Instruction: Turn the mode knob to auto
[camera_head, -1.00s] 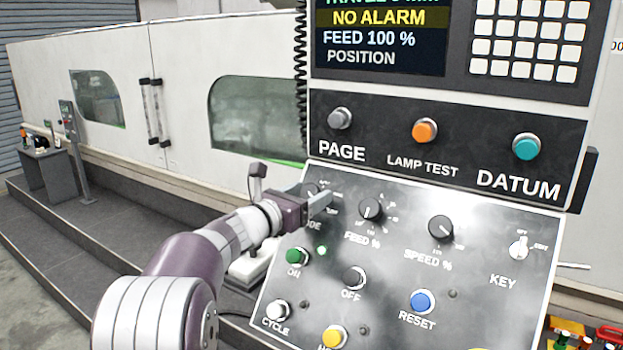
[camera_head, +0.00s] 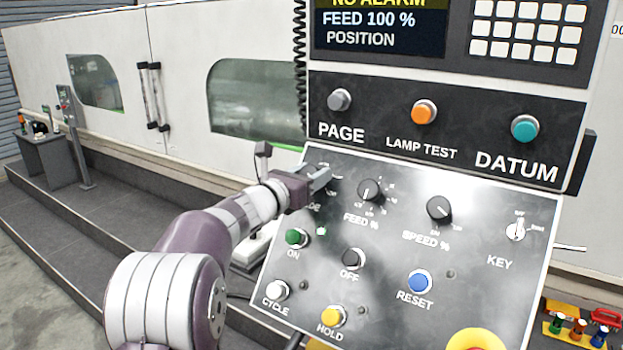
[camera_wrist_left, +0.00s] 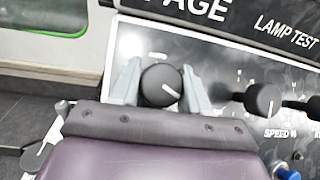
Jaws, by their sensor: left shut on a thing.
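The mode knob (camera_wrist_left: 161,86) is a round black knob with a white pointer line. In the left wrist view it sits between the two grey fingers, and the line points to the lower right. My left gripper (camera_wrist_left: 160,84) is shut on this knob, one finger on each side. In the head view the left gripper (camera_head: 322,177) reaches the upper left of the control panel (camera_head: 385,290) and hides the knob and most of its label. The scale marks around the knob are too small or covered to read. My right gripper is not in view.
The feed knob (camera_head: 369,190) and speed knob (camera_head: 439,208) are just right of my gripper. The green ON button (camera_head: 296,237) is below it. The PAGE button (camera_head: 339,100) is above. A key switch (camera_head: 516,231) is at the far right.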

